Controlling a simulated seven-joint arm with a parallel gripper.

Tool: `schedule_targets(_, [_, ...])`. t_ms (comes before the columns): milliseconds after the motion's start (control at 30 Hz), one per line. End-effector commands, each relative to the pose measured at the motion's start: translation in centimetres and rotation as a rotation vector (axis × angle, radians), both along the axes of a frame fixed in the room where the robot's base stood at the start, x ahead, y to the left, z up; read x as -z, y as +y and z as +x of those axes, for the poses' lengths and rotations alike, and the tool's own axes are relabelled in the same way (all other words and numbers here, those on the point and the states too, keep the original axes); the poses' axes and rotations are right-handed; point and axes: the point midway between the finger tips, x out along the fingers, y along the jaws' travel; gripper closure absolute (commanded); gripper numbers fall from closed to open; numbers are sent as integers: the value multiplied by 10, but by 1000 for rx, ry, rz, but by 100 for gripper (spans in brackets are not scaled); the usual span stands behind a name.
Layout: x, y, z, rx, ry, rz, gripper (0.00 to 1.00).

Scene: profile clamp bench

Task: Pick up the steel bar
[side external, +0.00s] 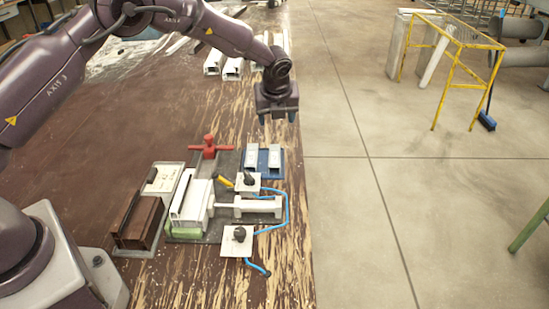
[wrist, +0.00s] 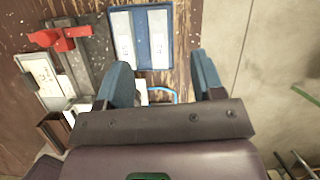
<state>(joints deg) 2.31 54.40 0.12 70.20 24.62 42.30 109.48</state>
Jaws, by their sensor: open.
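My gripper (side external: 277,116) is open and empty, high above the bench beyond the blue tray (side external: 262,174). In the wrist view its two blue fingers (wrist: 161,72) stand wide apart with nothing held between them. Two pale, metal-looking bars lie side by side in the blue tray, a left one (side external: 250,158) and a right one (side external: 274,158). They also show at the top of the wrist view, the left one (wrist: 122,40) and the right one (wrist: 158,38), beyond the fingers. I cannot tell by look which piece is the steel bar.
A red-handled clamp (side external: 209,149) stands left of the blue tray. A white profile (side external: 190,203), a brown block (side external: 139,222) in a holder, and a pale grey fixture (side external: 248,206) sit nearer. Black knobs and a blue hose (side external: 286,205) lie near the bench's right edge.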

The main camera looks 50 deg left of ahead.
Motion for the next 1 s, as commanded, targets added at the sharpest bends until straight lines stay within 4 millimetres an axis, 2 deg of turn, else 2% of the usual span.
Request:
schedule_targets(167, [6, 1, 0, 109, 33, 32, 38])
schedule_targets(500, [60, 17, 15, 110, 35, 32, 38])
schedule_targets(767, [79, 22, 19, 110, 35, 32, 38])
schedule_targets(1000, [113, 31, 24, 109, 35, 32, 38])
